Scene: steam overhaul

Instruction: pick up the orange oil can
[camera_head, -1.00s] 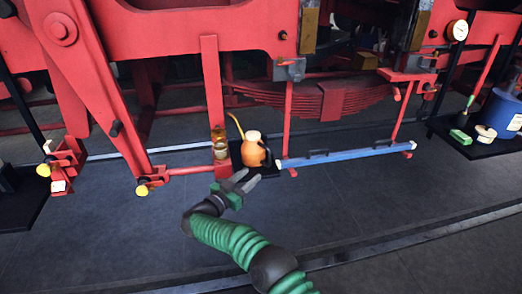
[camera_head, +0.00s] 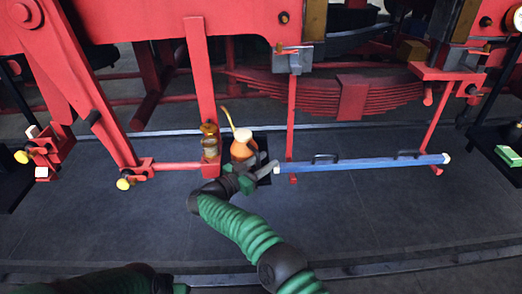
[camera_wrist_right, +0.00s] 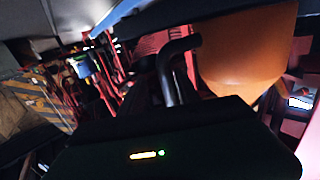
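The orange oil can (camera_head: 240,152) stands upright on a small dark tray (camera_head: 262,142) beside a red post, with a pale top and a thin yellow spout. My right gripper (camera_head: 254,170) is at the can's near, lower right side. Its fingers look spread, one showing at the can's right. I cannot tell whether they touch it. In the right wrist view the can (camera_wrist_right: 248,55) is large and close at upper right, next to a dark curved piece (camera_wrist_right: 174,68). Part of my left arm shows at the lower left; its gripper is out of view.
A blue bar (camera_head: 365,164) with dark handles runs to the right. Red locomotive parts stand behind. The dark floor in front is clear.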

